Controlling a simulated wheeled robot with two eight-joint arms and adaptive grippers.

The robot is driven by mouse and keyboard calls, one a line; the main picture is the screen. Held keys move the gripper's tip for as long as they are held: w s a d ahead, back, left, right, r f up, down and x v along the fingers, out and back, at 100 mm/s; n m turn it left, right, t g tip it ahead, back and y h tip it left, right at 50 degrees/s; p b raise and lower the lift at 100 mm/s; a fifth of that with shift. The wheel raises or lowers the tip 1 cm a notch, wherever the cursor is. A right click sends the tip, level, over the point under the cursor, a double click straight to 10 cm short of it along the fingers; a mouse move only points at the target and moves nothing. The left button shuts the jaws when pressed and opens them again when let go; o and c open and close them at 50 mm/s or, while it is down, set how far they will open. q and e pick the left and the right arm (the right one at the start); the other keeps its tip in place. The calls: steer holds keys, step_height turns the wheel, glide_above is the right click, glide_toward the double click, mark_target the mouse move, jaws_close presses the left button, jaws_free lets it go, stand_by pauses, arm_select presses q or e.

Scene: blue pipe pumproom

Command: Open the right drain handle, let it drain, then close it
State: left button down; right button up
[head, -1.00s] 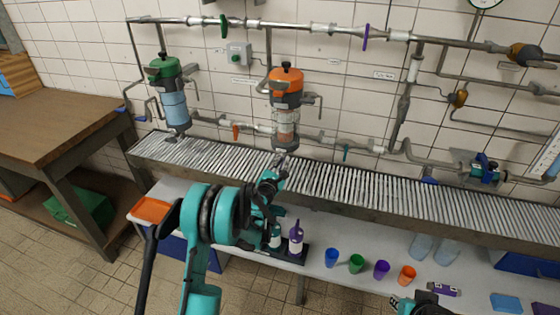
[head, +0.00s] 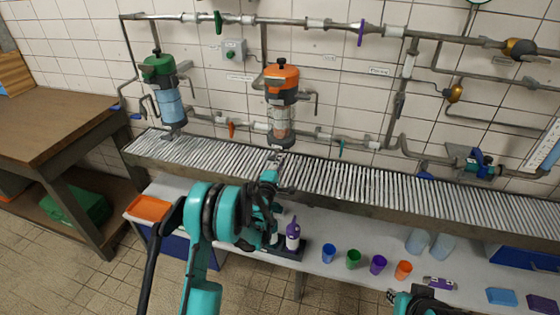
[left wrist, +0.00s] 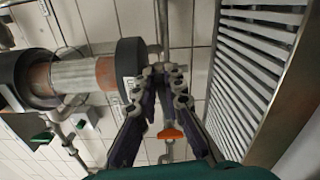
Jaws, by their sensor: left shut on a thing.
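The right filter (head: 281,90) has an orange top and a clear body, and hangs on the wall above the roller conveyor. Its dark bottom end also shows in the left wrist view (left wrist: 131,68). My left gripper (head: 275,157) is right below this filter. In the left wrist view the fingertips of the gripper (left wrist: 160,75) are together at the filter's bottom end, shut on the small drain handle there. The fingers hide most of the handle, so its angle cannot be told. My right gripper (head: 394,297) is low in the head view, away from the filters, and its fingers are too small to read.
The left filter (head: 164,92) has a green top and blue contents. The roller conveyor (head: 350,188) runs below both filters. An orange valve handle (left wrist: 170,133) is close beyond my left fingers. Bottles and several cups stand on the lower bench (head: 325,268).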

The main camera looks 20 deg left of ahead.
arm_select(q)
steer(key=shift+f+m, duration=0.2)
steer(key=shift+m, duration=0.6)
steer(key=c, duration=1.6)
jaws_free()
steer(key=shift+s+a, duration=0.1)
steer(key=shift+s, duration=3.7)
